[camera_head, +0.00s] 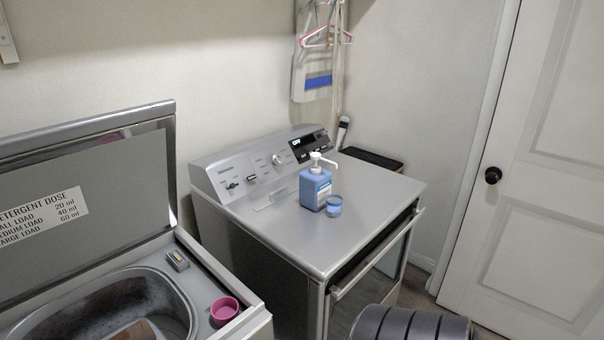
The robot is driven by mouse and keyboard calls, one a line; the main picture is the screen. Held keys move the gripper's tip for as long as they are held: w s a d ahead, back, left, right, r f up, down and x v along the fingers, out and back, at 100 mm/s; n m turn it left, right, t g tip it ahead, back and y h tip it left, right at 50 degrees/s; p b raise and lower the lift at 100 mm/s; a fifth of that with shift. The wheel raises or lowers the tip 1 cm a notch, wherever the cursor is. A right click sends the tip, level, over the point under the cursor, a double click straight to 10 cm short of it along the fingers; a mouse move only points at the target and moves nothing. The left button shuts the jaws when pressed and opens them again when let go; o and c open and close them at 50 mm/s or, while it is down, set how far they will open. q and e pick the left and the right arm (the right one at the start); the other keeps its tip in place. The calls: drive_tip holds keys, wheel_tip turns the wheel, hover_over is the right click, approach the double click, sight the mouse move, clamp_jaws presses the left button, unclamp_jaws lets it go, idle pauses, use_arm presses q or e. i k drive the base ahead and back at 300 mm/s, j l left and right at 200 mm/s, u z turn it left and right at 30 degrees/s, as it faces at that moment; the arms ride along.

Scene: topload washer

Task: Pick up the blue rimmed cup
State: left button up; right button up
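A small cup with a blue rim (334,206) stands on the grey top of the dryer-like machine (375,202). It is just to the right of and in front of a blue pump bottle (314,188), close beside it; I cannot tell whether they touch. The cup looks upright. Neither of my grippers shows in the head view. A dark ribbed rounded part at the bottom edge may belong to my own arm.
An open top-load washer (196,262) stands at the left, its lid (90,220) raised. A pink cup (225,310) sits on its rim. A white door (540,170) is at the right. The machine top around the bottle and cup is otherwise mostly clear.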

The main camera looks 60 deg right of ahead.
sight(334, 206)
drive_tip(key=z, duration=2.2)
drive_tip(key=u, duration=2.5)
drive_tip(key=z, duration=2.5)
drive_tip(key=i+l+u, duration=0.15)
drive_tip(key=i+l, duration=0.2)
drive_tip(key=i+l+u, duration=0.1)
drive_tip(key=i+l, duration=0.2)
drive_tip(key=l, duration=0.25)
